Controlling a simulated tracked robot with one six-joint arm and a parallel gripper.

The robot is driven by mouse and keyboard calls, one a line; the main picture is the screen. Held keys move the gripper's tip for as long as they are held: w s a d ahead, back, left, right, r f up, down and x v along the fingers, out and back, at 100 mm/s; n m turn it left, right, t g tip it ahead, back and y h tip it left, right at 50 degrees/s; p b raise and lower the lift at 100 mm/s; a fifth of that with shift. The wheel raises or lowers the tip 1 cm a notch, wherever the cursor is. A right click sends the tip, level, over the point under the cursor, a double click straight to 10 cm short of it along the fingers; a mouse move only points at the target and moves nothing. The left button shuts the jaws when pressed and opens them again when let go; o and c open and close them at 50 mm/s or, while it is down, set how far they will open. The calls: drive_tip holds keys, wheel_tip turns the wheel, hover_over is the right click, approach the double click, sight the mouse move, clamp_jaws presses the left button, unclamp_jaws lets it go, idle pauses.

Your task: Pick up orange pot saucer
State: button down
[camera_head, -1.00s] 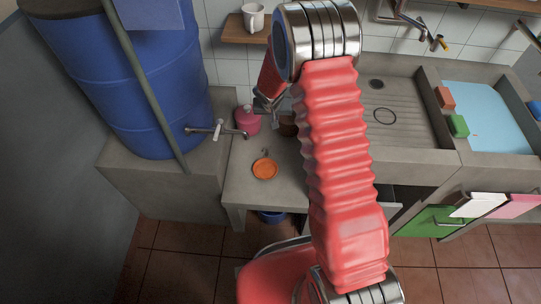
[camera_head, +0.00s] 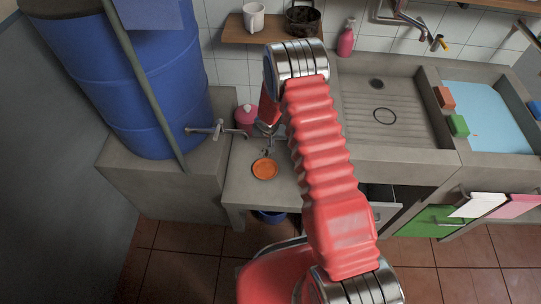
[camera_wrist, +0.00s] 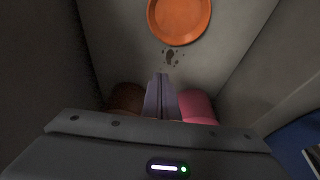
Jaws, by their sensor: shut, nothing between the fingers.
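The orange pot saucer (camera_head: 265,168) lies flat on the low grey counter in the head view. It also shows in the wrist view (camera_wrist: 180,17), cut by the top edge. My gripper (camera_wrist: 160,78) is shut and empty in the wrist view, its fingertips apart from the saucer. In the head view my gripper (camera_head: 268,146) is small, just behind the saucer, and partly hidden by my own arm.
A pink pot (camera_head: 246,118) stands behind the saucer, with a brown pot (camera_wrist: 124,99) near it. A tap (camera_head: 216,131) juts from the blue barrel (camera_head: 150,80) at left. The sink (camera_head: 395,110) is at right. Bare counter (camera_head: 240,185) surrounds the saucer.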

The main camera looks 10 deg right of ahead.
sight(265, 170)
drive_tip(key=shift+x, duration=4.95)
drive_tip(key=shift+s+a, duration=0.2)
drive_tip(key=shift+s, duration=0.4)
drive_tip(key=shift+s+a, duration=0.2)
drive_tip(key=shift+s, duration=0.4)
drive_tip(key=shift+s, duration=0.2)
drive_tip(key=shift+s+a, duration=0.2)
drive_tip(key=shift+s, duration=0.1)
drive_tip(key=shift+s, duration=0.2)
